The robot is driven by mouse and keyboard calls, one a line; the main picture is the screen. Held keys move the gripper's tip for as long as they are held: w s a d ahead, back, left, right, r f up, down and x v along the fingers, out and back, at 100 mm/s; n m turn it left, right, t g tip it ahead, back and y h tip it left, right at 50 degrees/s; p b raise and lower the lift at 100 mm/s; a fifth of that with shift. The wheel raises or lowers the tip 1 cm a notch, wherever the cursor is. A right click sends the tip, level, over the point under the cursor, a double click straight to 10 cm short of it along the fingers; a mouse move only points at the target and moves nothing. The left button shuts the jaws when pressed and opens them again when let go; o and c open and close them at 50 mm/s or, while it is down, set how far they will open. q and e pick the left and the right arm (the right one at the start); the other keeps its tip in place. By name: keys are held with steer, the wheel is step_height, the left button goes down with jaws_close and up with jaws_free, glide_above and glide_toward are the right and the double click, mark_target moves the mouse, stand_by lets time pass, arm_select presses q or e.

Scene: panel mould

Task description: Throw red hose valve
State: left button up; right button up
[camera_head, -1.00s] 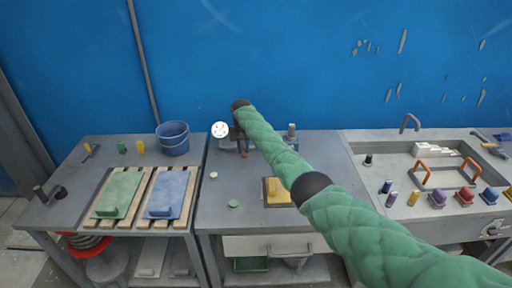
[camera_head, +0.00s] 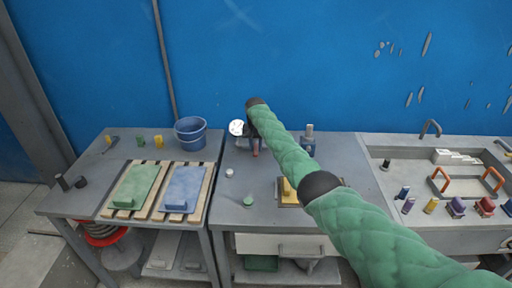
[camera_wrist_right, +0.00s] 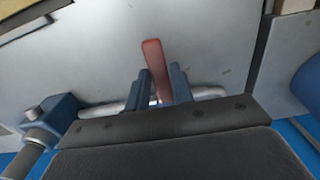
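The red valve lever (camera_wrist_right: 154,58) stands up between the two blue-grey fingers of my right gripper (camera_wrist_right: 163,85) in the right wrist view. The fingers flank it closely; I cannot tell whether they press on it. A pale pipe (camera_wrist_right: 207,93) runs across behind the fingers. In the head view the lever (camera_head: 255,150) shows as a small reddish spot just below my right gripper (camera_head: 252,132), at the back of the middle table. A white round gauge (camera_head: 236,127) is just left of it. My left gripper is not in view.
A blue bucket (camera_head: 190,133) stands on the left table, near green and blue panels (camera_head: 184,189) on pallets. A yellow block (camera_head: 287,190) and small knobs are on the middle table. A sink bench (camera_head: 375,146) is at right. A blue wall is close behind.

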mark_target(255, 149)
steer(key=o, duration=0.3)
steer(key=shift+a, duration=0.1)
steer(key=shift+r, duration=0.4)
arm_select(q)
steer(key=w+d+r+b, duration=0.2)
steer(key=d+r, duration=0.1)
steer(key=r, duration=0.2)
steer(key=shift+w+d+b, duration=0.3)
steer(key=shift+b, duration=0.05)
arm_select(e)
steer(key=shift+r, duration=3.5)
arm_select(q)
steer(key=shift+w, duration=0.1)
